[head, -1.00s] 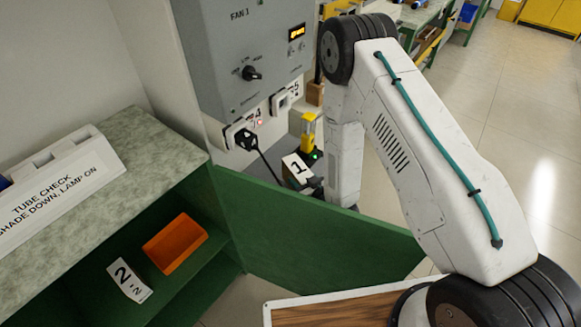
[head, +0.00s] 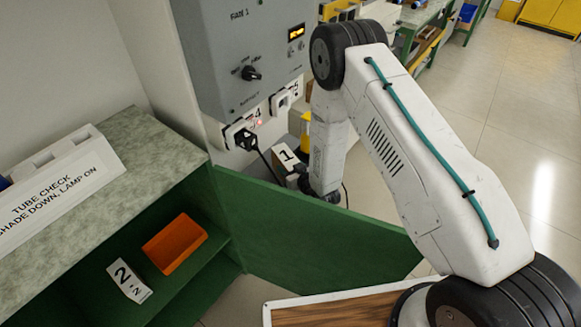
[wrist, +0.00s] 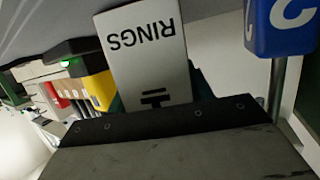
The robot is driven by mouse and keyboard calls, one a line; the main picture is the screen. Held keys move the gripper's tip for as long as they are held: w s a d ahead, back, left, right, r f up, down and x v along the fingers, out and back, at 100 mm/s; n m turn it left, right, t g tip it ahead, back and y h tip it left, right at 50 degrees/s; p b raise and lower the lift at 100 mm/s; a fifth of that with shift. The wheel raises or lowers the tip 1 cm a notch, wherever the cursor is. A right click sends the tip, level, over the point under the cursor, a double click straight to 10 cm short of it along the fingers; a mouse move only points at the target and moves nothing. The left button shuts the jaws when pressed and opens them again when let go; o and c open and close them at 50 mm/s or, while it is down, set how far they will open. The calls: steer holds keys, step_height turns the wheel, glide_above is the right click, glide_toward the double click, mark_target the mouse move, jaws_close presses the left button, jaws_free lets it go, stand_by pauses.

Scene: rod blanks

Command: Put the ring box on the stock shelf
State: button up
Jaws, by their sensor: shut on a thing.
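The ring box (wrist: 145,50) shows in the wrist view as a white face with the word RINGS upside down. My gripper (wrist: 165,122), a dark bar across the lower part of that view, is shut on it. No sign names the stock shelf; a green cabinet at the left has a lower shelf (head: 205,262).
The green panel (head: 310,225) stands in front of my gripper. An orange bin (head: 174,244) and a card marked 2 (head: 129,281) are on the lower shelf. A plug and black cord (head: 262,160) hang nearby. A blue block (wrist: 280,28) and a yellow block (wrist: 98,88) flank the box.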

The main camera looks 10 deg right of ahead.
steer(key=shift+f, duration=0.1)
steer(key=o, duration=1.1)
